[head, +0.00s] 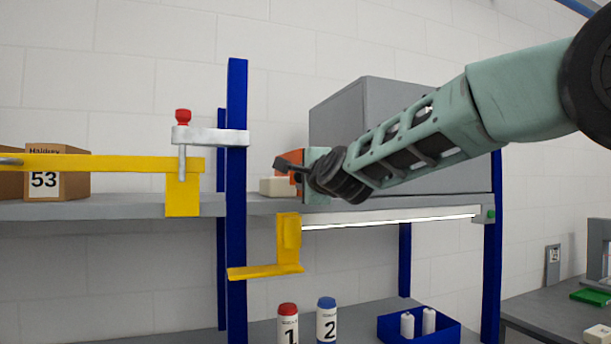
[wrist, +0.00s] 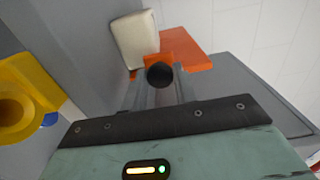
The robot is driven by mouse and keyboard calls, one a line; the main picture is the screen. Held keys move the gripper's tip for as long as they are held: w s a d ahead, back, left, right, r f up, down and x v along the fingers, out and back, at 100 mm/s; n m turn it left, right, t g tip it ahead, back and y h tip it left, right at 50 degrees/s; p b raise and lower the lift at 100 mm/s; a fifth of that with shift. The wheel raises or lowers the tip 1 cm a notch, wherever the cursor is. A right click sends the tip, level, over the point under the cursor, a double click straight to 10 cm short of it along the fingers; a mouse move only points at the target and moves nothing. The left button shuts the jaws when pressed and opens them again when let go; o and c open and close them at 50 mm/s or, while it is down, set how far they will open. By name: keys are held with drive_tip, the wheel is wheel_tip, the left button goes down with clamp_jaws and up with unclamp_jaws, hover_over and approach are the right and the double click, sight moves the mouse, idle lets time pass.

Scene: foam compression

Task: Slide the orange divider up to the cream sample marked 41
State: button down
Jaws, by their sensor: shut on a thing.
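The orange divider (head: 297,181) stands on the grey shelf, partly hidden behind my gripper. It also shows in the wrist view (wrist: 185,52), beyond my fingers. The cream sample (head: 272,187) is a pale block just left of the divider; it shows in the wrist view too (wrist: 134,42). The two look very close, but I cannot tell whether they touch. No number is readable on the sample. My gripper (wrist: 160,88) is shut on a round black knob (wrist: 160,74) in front of the orange divider. In the head view my gripper (head: 292,166) partly covers the divider.
A blue post (head: 237,130) with a silver clamp (head: 210,136) and yellow bracket (head: 182,192) stands left of the sample. A grey cabinet (head: 400,100) is behind my arm. A box marked 53 (head: 70,172) is far left. Bottles and a blue bin (head: 420,328) are below.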

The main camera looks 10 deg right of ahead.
drive_tip(key=c, duration=1.1)
unclamp_jaws()
drive_tip(key=shift+s, duration=0.1)
drive_tip(key=s+d+b, duration=0.1)
drive_tip(key=s+b, duration=0.1)
drive_tip(key=s, duration=0.6)
drive_tip(key=s+d+b, duration=0.2)
drive_tip(key=s, duration=0.7)
drive_tip(key=shift+d, duration=0.25)
drive_tip(key=s+a+f+n+g+y+b, duration=0.1)
drive_tip(key=s+a+f+n+g, duration=0.3)
drive_tip(key=f, duration=0.6)
drive_tip(key=s+a+f+n+g+y+b, duration=0.1)
drive_tip(key=s+a+f+n+g+b, duration=0.2)
drive_tip(key=f+n, duration=0.5)
drive_tip(key=s+a+f+n+g+y, duration=0.1)
drive_tip(key=s+a+f+n+g, duration=0.2)
drive_tip(key=s+f, duration=0.55)
drive_tip(key=s+d+f+n+g+h+b, duration=0.1)
drive_tip(key=s+d+f+n+g+h, duration=0.2)
drive_tip(key=s+f, duration=0.4)
drive_tip(key=s+d+f+n+g+h+b, duration=0.1)
drive_tip(key=s+d+f+n+g, duration=0.3)
drive_tip(key=f, duration=0.9)
drive_tip(key=s+d+n+h, duration=0.1)
drive_tip(key=s+d, duration=0.1)
drive_tip(key=d, duration=0.1)
drive_tip(key=shift+s+f+n+g+h, duration=0.25)
drive_tip(key=shift+s+n+g+h, duration=0.05)
drive_tip(key=shift+s+h, duration=0.1)
